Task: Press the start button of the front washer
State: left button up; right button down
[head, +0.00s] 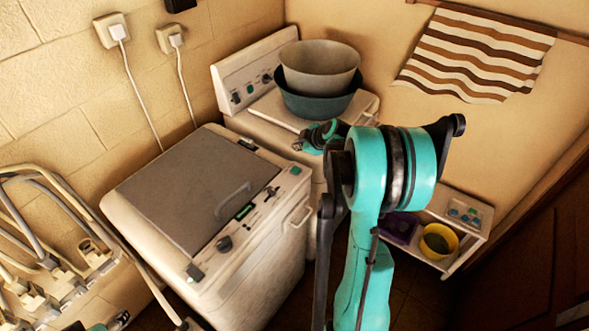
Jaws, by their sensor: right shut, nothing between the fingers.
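The front washer (262,262) is a cream top-loader with a closed grey lid (190,190). Its front control strip holds a green display (244,211), a dark knob (224,243), a dark green button (195,272) at the left end and a small green button (296,170) at the right end. I cannot tell which is the start button. My right gripper (312,139) is shut and empty, just beyond the strip's right end in the picture, apart from the buttons. A small teal and dark part (110,322) at the bottom left edge seems to be my left gripper, mostly cut off.
A second washer (236,118) stands behind, with a grey basin (320,66) nested in a dark green one (318,103) on top. Grey pipes (50,255) are at left. A low white shelf (470,240) at right holds a yellow bucket (438,241) and purple bin.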

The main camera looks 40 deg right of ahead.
aim_at(297, 171)
jog(key=shift+f, duration=0.1)
notch_tip(297, 171, down, 8)
jog(key=b, duration=0.5)
jog(key=shift+b, duration=0.4)
jog(key=shift+f+b, duration=0.3)
jog(key=shift+b, duration=0.05)
dwell(0.6)
jog(key=shift+f+b, duration=0.45)
jog(key=shift+f+b, duration=0.45)
dwell(0.5)
jog(key=shift+r, duration=0.15)
dwell(0.6)
jog(key=shift+r+p, duration=0.6)
jog(key=shift+r, duration=0.2)
